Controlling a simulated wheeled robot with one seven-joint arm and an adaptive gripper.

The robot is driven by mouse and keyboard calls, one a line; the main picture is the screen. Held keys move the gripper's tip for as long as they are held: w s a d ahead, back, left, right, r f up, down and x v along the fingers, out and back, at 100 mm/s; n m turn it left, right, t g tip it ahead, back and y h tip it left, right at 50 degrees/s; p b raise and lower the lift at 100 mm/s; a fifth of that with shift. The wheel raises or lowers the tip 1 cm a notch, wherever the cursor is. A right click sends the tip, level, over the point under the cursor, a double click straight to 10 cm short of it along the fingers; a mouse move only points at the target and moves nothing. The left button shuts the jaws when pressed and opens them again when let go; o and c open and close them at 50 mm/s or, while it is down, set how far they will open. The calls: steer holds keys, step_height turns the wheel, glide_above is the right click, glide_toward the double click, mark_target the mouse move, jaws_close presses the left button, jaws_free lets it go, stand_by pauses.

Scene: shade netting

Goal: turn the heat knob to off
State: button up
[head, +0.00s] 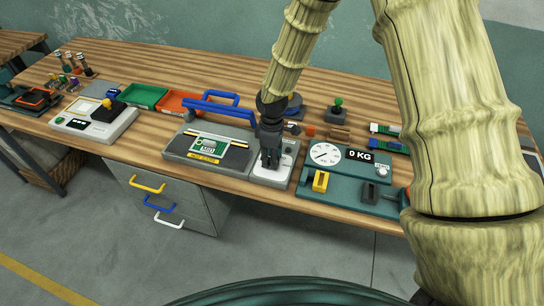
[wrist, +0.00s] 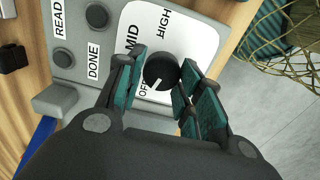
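The heat knob (wrist: 160,71) is round and black, on a white dial plate (wrist: 190,35) lettered OFF, MID and HIGH. A short white mark on the knob's lower part points down and left, near the partly covered OFF. My gripper (wrist: 163,72) has its teal-padded fingers on either side of the knob, parted, with narrow gaps seeming to show; I cannot rule out light contact. In the head view my gripper (head: 270,158) points down over the white plate (head: 262,173) at the right end of the grey sealing machine (head: 180,151). It hides the knob there.
READY-side buttons (wrist: 97,16) sit left of the dial. A blue handle (head: 220,108) rises behind the machine. A teal scale (head: 335,180) stands close on the right. Green (head: 145,96) and red trays lie behind left; another device (head: 95,119) stands far left.

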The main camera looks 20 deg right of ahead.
steer(key=o, duration=0.3)
step_height(320, 180, up, 12)
stand_by(0.8)
stand_by(0.4)
